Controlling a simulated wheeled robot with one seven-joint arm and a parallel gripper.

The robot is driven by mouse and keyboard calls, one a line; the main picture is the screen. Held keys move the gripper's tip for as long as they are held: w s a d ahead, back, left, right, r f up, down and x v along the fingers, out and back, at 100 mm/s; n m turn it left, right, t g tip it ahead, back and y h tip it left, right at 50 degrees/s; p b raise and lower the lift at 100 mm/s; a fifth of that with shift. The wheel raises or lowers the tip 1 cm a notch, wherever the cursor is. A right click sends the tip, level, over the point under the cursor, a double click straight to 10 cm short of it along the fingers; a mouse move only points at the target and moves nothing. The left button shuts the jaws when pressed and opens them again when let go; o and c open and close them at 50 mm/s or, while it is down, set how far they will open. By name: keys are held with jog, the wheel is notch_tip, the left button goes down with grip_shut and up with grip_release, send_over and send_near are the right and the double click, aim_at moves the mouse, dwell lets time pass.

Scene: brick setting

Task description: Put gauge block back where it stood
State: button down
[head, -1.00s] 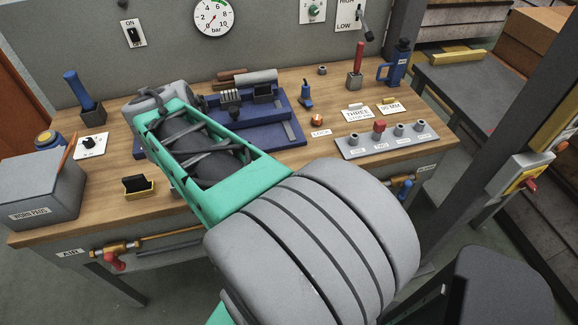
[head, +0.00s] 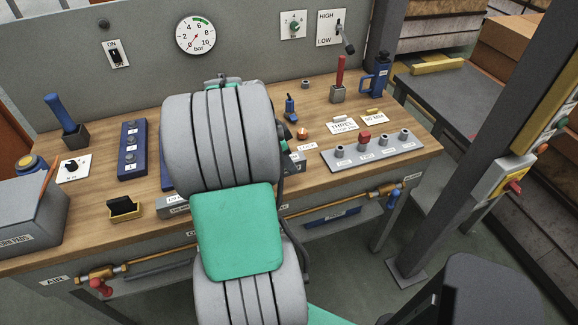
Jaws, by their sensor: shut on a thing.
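My gripper is hidden behind my own grey and green arm in the head view, so neither its fingers nor anything between them shows. I cannot make out the gauge block for certain. The arm covers most of the middle of the workbench (head: 100,207), including most of a blue fixture (head: 167,172) whose left edge shows beside it. A card marked 50 MM (head: 374,119) and a card reading THREE (head: 342,126) stand at the right of the bench.
A blue block with several round buttons (head: 133,150) lies left of my arm. A grey strip with several sockets (head: 372,151) is at the right. A post (head: 480,150) rises at right.

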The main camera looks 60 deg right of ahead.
jog(key=f, duration=0.1)
jog(key=d+f+p, duration=0.1)
jog(key=f, duration=0.1)
jog(key=d+f, duration=0.1)
jog(key=f, duration=0.1)
jog(key=shift+w+d+f, duration=0.1)
jog(key=shift+w+f, duration=0.05)
jog(key=shift+w, duration=0.15)
jog(key=shift+f, duration=0.4)
jog(key=c, duration=0.9)
grip_release()
jog(key=shift+r, duration=0.1)
